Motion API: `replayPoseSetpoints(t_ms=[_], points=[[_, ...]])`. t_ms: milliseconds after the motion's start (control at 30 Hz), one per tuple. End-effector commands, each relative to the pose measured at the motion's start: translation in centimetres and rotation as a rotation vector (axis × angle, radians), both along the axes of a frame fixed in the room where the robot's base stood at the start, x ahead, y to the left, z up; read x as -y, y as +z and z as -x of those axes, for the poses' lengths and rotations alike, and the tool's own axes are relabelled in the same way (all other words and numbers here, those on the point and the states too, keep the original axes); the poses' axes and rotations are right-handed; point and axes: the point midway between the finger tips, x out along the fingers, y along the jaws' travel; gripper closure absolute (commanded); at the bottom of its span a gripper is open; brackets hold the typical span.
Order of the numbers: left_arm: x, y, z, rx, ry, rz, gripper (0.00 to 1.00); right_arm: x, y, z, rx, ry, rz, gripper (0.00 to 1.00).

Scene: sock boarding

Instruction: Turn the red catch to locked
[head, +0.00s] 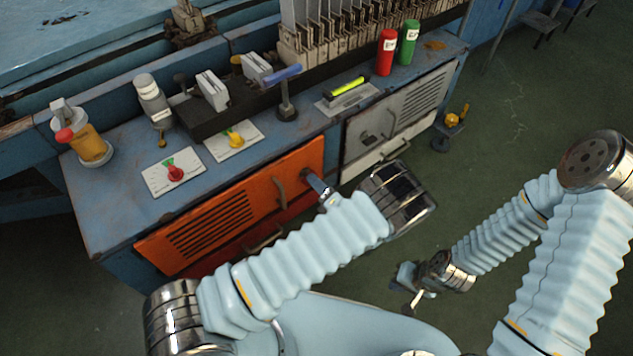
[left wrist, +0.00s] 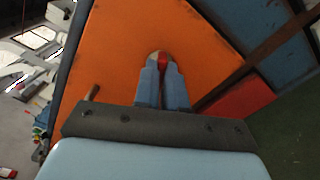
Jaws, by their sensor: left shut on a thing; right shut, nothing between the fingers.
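The red catch (left wrist: 163,60) is on the orange door, near its edge. In the left wrist view my left gripper (left wrist: 162,70) has its two blue fingers closed around it, with a pale rounded part beside it. In the head view my left gripper (head: 314,181) is at the right end of the orange door (head: 215,215) and hides the catch. The way the catch is turned cannot be made out. My right gripper (head: 416,298) is shut and empty, low above the green floor, well away from the cabinet.
The blue bench top holds a red knob (head: 176,173) and a yellow knob (head: 235,137) on white plates. A grey door (head: 390,115) stands right of the orange one. A door handle (head: 279,193) is near my left gripper.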

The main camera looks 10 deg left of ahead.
Motion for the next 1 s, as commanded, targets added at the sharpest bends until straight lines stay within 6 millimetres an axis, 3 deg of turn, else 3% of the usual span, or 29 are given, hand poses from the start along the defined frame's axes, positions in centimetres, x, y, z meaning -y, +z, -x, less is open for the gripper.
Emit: replayPoseSetpoints(t_ms=[500,1000], points=[[0.11,-0.19,-0.06,-0.296,-0.002,-0.231,1.00,-0.15,0.40,0.05,-0.001,0.003,-0.002,1.00],[0.12,-0.27,-0.06,-0.370,-0.003,-0.288,1.00,-0.18,0.46,0.07,-0.002,0.003,-0.002,1.00]])
